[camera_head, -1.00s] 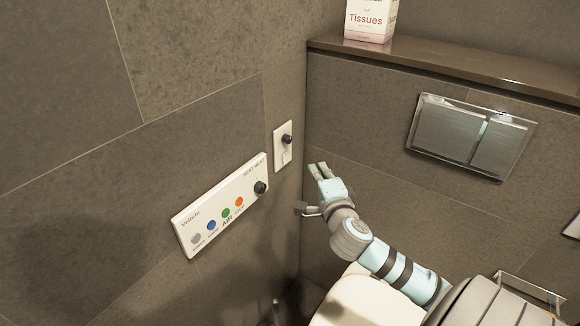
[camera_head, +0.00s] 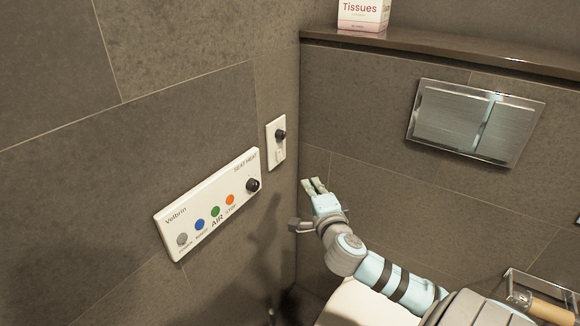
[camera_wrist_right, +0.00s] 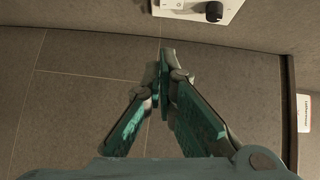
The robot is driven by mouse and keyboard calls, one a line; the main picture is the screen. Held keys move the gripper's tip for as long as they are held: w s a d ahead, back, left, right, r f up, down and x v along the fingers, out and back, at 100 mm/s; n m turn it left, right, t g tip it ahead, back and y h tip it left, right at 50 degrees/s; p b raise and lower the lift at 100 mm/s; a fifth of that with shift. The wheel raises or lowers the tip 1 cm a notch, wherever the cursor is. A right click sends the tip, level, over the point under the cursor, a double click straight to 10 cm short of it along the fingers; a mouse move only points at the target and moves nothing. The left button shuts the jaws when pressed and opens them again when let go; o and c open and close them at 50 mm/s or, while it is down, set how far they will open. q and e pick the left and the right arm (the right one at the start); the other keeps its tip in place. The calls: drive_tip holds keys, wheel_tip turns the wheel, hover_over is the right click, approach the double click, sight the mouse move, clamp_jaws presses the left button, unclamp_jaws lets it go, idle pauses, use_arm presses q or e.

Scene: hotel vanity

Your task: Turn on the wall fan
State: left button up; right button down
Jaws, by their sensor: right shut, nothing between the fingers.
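A small white wall plate with a black knob (camera_head: 276,143) is on the left wall near the corner; I cannot read what it controls. It also shows in the right wrist view as a white plate with a black knob (camera_wrist_right: 214,11) at the top. A longer white panel (camera_head: 209,204) marked Velbrin has several coloured buttons, the words AIR and SEAT HEAT, and a black knob. No fan is visible. My right gripper (camera_head: 314,184) is shut and empty, below and right of the small plate, apart from it. My left gripper is out of view.
A dark ledge (camera_head: 440,58) runs along the back wall with a tissue box (camera_head: 364,14) on it. A metal flush plate (camera_head: 474,122) is on the back wall. A white toilet (camera_head: 365,306) is below my right arm. A roll holder (camera_head: 540,297) is at lower right.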

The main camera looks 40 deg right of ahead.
sight(279, 155)
drive_tip(key=w+a+b+x, duration=0.1)
drive_tip(key=a+b+x, duration=0.1)
drive_tip(key=x, duration=1)
drive_tip(key=shift+w+b, duration=0.4)
drive_tip(key=shift+w, duration=0.15)
drive_tip(key=shift+f, duration=0.15)
